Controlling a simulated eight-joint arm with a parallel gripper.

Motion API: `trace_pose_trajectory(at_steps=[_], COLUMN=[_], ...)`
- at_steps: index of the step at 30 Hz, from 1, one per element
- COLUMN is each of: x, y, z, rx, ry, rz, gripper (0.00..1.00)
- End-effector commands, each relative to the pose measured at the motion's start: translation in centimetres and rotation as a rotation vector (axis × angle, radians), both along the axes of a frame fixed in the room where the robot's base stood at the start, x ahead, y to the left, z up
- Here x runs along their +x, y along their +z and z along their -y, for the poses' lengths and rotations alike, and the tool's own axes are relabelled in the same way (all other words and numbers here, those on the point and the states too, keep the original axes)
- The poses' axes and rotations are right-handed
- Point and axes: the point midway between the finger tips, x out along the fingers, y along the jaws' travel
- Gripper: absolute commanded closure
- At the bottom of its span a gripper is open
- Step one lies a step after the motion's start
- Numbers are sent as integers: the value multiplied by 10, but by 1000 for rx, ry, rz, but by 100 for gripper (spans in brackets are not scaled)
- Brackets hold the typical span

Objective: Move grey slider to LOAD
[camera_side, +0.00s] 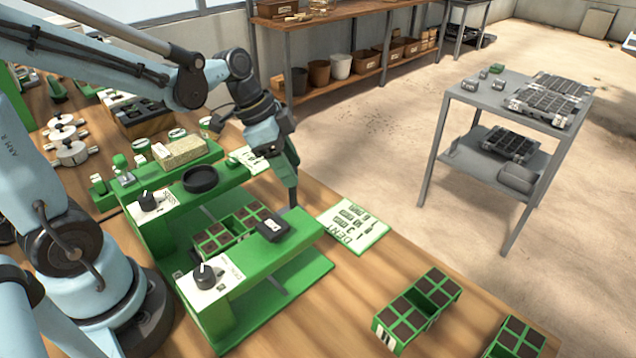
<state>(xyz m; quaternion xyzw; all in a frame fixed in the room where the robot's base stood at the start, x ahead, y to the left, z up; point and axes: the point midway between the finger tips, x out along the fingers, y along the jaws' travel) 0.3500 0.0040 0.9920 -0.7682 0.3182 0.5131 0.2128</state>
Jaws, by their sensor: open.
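The tray seeder (285,277) is a green machine with two raised beams on the wooden bench. A dark grey block (272,229), which looks like the grey slider, sits on top of the front beam near its right end. I cannot read a LOAD mark. My gripper (292,203) points down just behind and to the right of that block, apart from it as far as I can tell. It is open and holds nothing. The gap between its fingers is hard to see from this side.
A black knob (204,274) stands on the front beam's left end, another (147,200) on the rear beam, with a black dish (200,179). A green cell tray (212,241) lies between the beams. A printed card (372,236) lies right. Another cell tray (388,341) stands front right.

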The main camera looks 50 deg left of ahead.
Motion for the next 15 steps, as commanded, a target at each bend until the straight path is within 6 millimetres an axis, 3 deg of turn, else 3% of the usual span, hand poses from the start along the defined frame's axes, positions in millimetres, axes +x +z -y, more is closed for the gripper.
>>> trace_pose_trajectory(at_steps=[5,15], x=[-3,-16], y=[9,54], z=[-3,-16], rx=[-1,-1], ry=[2,2], rz=[-1,1], gripper=[50,50])
